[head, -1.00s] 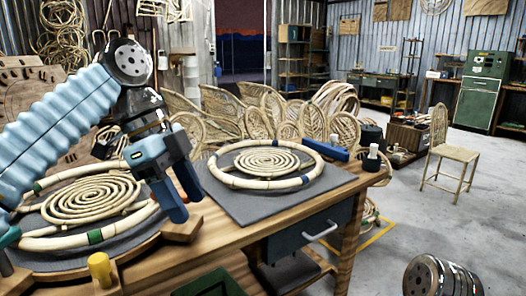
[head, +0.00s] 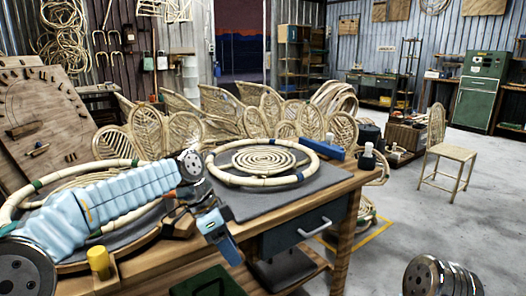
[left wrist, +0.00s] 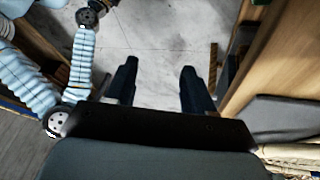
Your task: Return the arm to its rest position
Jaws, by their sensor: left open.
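My left gripper (head: 224,243) hangs at the front edge of the wooden workbench (head: 345,190), pointing down, with nothing seen in it. In the left wrist view its two dark fingers (left wrist: 158,85) are spread apart over bare grey floor. My left arm (head: 120,195) stretches low across the left part of the bench, in front of the left rattan ring and coil (head: 28,195), hiding much of them. My right gripper is not in view.
A second rattan ring (head: 230,180) around a coil lies on a grey mat (head: 250,205) to the gripper's right. A yellow peg (head: 98,262) stands at the bench's front left. A drawer (head: 295,235) is under the bench. A chair (head: 450,153) stands on open floor at right.

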